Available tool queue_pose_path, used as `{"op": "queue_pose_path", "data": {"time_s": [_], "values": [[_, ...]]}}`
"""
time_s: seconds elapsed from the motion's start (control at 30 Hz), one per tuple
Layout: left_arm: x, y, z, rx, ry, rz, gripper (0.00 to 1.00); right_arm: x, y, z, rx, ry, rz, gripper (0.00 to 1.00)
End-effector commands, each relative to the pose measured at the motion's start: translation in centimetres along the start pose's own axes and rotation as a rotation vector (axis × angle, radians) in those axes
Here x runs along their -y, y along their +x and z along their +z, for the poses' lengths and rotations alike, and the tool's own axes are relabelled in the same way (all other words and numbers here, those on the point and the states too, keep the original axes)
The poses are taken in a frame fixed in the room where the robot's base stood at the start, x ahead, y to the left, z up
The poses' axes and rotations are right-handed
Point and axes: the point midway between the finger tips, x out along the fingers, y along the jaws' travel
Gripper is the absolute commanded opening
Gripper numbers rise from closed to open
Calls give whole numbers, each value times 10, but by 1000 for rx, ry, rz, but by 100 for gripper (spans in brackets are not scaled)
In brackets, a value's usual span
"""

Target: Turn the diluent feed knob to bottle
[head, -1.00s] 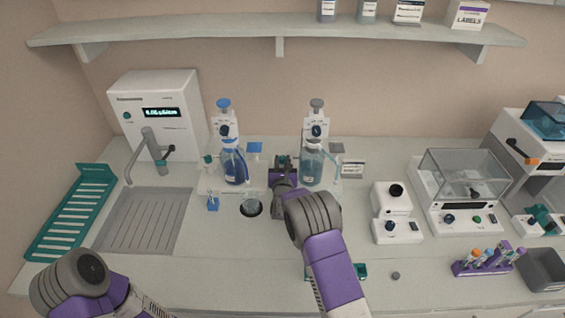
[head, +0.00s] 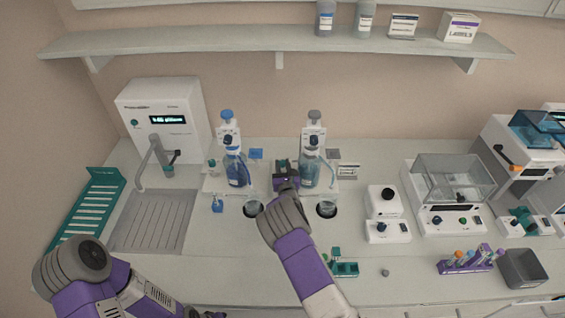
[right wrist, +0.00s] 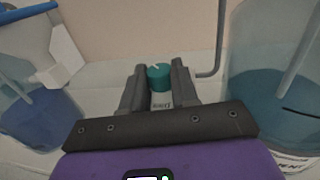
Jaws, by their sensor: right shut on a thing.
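My right gripper (head: 286,164) is between the blue bottle (head: 237,168) and the paler teal bottle (head: 310,168) of the two dispensers. In the right wrist view its fingers (right wrist: 158,82) are shut on a round teal knob (right wrist: 159,76) with a short white mark on top. The knob sits on a white post with a small label that is too small to read surely.
A sink (head: 152,222) and teal rack (head: 92,215) are at left. A balance (head: 447,190) and tube rack (head: 470,260) are at right. The front counter is mostly clear.

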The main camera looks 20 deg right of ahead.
Motion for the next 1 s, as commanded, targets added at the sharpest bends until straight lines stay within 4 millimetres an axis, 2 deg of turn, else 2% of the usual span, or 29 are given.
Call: {"op": "queue_pose_path", "data": {"time_s": [0.27, 0.3, 0.43, 0.77, 1.0], "values": [[0, 1, 0, 0, 0, 0, 43, 2, -1, -2, -4, -2, -4, 0], [0, 1, 0, 0, 0, 0, 43, 2, -1, -2, -4, -2, -4, 35], [0, 1, 0, 0, 0, 0, 43, 1, 0, -2, -2, -1, -3, 54], [0, 0, 0, 0, 0, 0, 43, 0, -2, 0, 0, -1, 0, 54], [0, -1, 0, 0, 0, 0, 43, 0, -26, 0, -2, 0, -1, 54]]}}
